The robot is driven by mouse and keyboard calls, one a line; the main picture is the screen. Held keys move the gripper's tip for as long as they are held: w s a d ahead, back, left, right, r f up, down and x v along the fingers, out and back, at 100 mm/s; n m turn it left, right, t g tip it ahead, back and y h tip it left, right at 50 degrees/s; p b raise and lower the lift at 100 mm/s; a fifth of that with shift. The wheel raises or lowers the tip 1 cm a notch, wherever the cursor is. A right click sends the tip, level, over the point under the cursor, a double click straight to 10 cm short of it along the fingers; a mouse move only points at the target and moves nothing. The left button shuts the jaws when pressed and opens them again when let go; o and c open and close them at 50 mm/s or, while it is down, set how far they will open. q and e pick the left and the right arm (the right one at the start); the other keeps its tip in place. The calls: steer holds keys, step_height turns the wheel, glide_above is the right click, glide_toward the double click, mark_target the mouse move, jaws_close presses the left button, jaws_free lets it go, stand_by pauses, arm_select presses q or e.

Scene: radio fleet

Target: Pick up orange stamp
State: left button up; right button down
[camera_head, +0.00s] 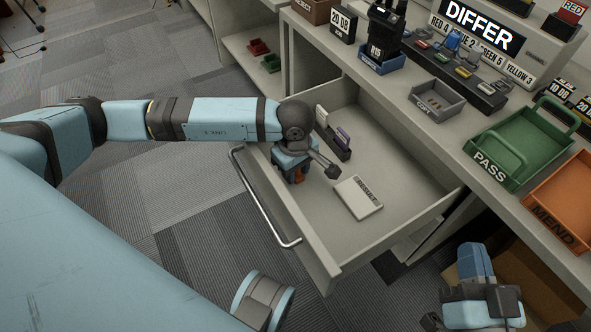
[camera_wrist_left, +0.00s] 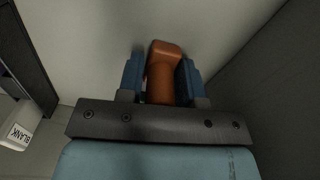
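The orange stamp (camera_wrist_left: 162,75) is between the two blue fingers of my left gripper (camera_wrist_left: 160,82) in the left wrist view. The fingers lie close against both of its sides, with no clear gap. In the head view my left gripper (camera_head: 295,172) points down into the open drawer (camera_head: 390,205), at its front left part.
A white RESULT pad (camera_head: 358,197) lies in the drawer, right of my left gripper. A dark holder (camera_head: 333,146) with upright pieces stands behind it. The counter above carries a green PASS tray (camera_head: 520,150), an orange MEND tray (camera_head: 560,200) and a grey tray (camera_head: 436,103).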

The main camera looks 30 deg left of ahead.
arm_select(q)
steer(key=c, duration=0.4)
arm_select(e)
steer(key=shift+f, duration=0.2)
arm_select(q)
steer(key=shift+c, duration=0.2)
